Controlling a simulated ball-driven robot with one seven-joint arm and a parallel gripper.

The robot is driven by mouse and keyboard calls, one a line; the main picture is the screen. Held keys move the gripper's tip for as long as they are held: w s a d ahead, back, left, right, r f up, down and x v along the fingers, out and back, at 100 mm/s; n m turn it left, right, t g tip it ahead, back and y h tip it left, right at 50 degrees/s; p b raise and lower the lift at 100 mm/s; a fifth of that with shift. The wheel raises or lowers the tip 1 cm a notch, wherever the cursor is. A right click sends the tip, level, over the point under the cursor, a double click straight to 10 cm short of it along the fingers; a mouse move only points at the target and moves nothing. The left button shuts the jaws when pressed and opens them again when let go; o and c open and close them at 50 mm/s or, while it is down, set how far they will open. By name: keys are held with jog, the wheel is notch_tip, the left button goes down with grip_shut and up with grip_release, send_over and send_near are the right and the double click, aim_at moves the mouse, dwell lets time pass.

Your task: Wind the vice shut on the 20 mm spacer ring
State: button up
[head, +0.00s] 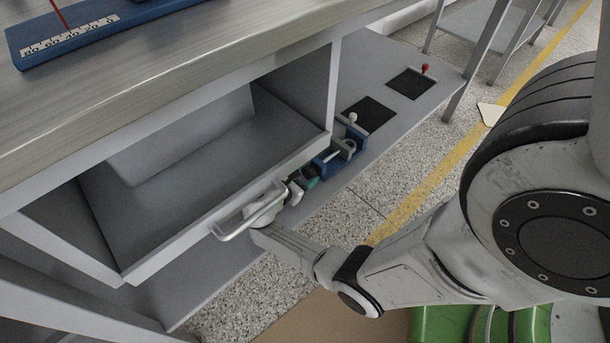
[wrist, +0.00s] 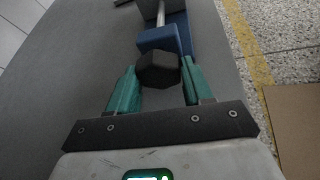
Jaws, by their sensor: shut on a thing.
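The blue vice (head: 327,160) sits on the lower shelf, beyond the open drawer in the head view. Its blue body also shows at the top of the wrist view (wrist: 158,38). A dark, faceted knob (wrist: 158,68) stands at the near end of the vice. My gripper (wrist: 159,80) is shut on this knob, with one green finger on each side. In the head view my gripper (head: 308,177) is at the near end of the vice, low beside the drawer. A grey round part (head: 348,146) shows at the vice's far part; I cannot tell whether it is the spacer ring.
An open drawer (head: 205,225) with a metal handle (head: 238,219) stands close to my gripper and wrist. Two dark square pads (head: 368,114) lie farther along the shelf, with a red-topped pin (head: 425,69). The worktop (head: 150,75) overhangs at upper left.

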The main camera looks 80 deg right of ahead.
jog(key=shift+a+f+m+t+h+b, duration=0.15)
jog(key=shift+m+t+h+b, duration=0.4)
jog(key=shift+m, duration=0.55)
jog(key=shift+m+t, duration=0.25)
jog(key=shift+m, duration=0.15)
jog(key=o, duration=1)
jog(key=shift+s, duration=0.1)
